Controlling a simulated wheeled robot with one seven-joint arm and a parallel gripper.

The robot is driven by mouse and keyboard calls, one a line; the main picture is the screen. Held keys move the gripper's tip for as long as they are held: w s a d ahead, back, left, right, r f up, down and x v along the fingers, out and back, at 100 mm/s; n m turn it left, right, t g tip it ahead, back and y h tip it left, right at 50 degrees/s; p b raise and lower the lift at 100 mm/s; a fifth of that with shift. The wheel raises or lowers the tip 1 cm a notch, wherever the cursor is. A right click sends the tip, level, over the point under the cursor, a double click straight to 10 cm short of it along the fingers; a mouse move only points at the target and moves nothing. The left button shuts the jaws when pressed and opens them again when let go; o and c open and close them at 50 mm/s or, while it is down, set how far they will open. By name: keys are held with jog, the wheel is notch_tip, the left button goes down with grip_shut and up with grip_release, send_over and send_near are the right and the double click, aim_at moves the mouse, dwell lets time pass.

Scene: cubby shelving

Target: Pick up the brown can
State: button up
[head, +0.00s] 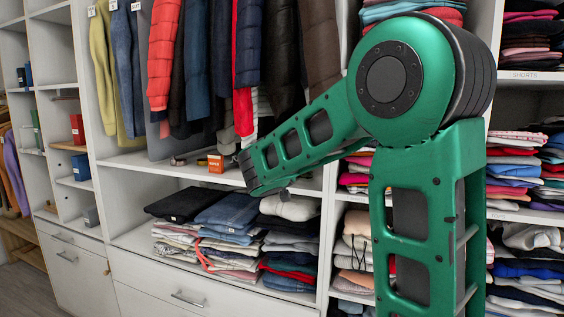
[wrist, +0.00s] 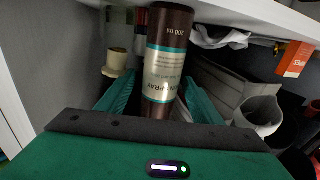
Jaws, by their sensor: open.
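My gripper (wrist: 158,98) is open, with a green finger on each side of the can. The can lies in the space between the fingers; I cannot tell whether either one touches it. The can's lower end is hidden behind the gripper body. In the head view I cannot make out the can or the fingers; my green arm covers part of the shelf there.
An orange box (head: 215,163) stands on the shelf under the hanging clothes; an orange box (wrist: 295,58) shows in the wrist view too. A white cup-like thing (wrist: 262,112) and a cream container (wrist: 117,60) flank the can. Folded clothes (head: 228,215) fill the shelf below.

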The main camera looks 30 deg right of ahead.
jog(key=c, duration=1.3)
jog(key=shift+r, duration=0.1)
